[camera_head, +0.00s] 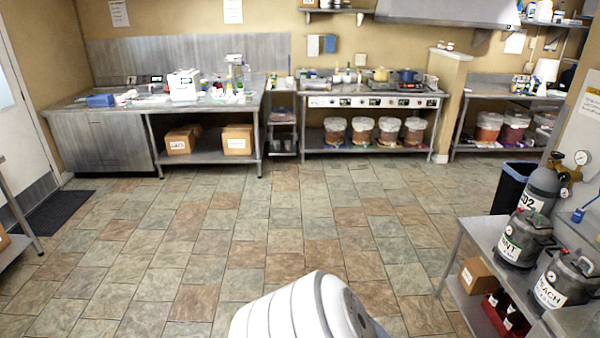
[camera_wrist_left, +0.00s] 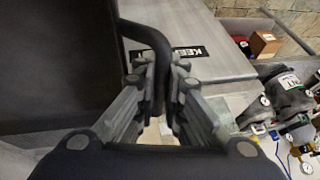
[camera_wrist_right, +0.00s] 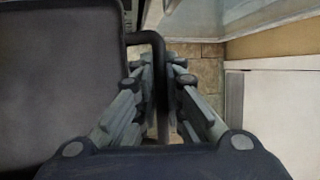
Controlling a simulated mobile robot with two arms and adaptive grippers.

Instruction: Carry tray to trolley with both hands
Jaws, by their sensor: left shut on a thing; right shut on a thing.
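The dark tray (camera_wrist_left: 55,60) fills the left of the left wrist view and also shows at the left of the right wrist view (camera_wrist_right: 60,80). My left gripper (camera_wrist_left: 160,75) is shut on the black bar handle at one end of it. My right gripper (camera_wrist_right: 160,75) is shut on a like handle at the other end. What lies on the tray, if anything, cannot be told. Neither the tray nor my grippers show in the head view. I cannot pick out a trolley for certain in any view.
A steel table (camera_wrist_left: 225,70) with a black label lies below the tray's edge. Kegs (camera_head: 525,240) and a gas cylinder (camera_head: 540,185) stand at the right. A dark bin (camera_head: 512,185) is behind them. The tiled floor (camera_head: 270,215) is clear up to the back counters.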

